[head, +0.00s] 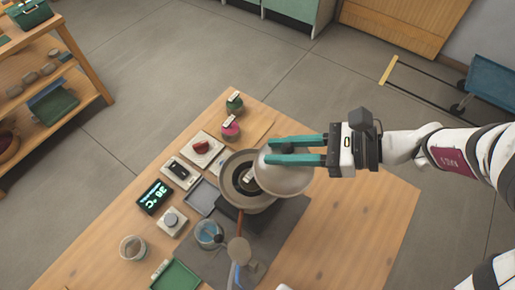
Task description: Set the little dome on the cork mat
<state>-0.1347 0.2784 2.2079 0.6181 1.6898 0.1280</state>
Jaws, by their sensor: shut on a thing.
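A pale grey dome (288,182) is in my gripper (268,151) in the head view. The two teal fingers reach over its upper part, and the exact grip point is hidden. The dome is tilted and overlaps the right side of a round grey pot (229,187). I cannot tell whether it touches the pot's rim. The pot's mouth is partly uncovered, and a dark thing with a white label shows in it. A flat tan patch near the table's back corner looks like the cork mat (262,127); it appears bare.
Two small jars, one green (234,103) and one pink (230,130), stand beside the tan patch. A display (154,197), a blue beaker (208,235), a glass jar (132,248) and a green tray (176,276) crowd the left and front. The table's right side (365,215) is clear.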

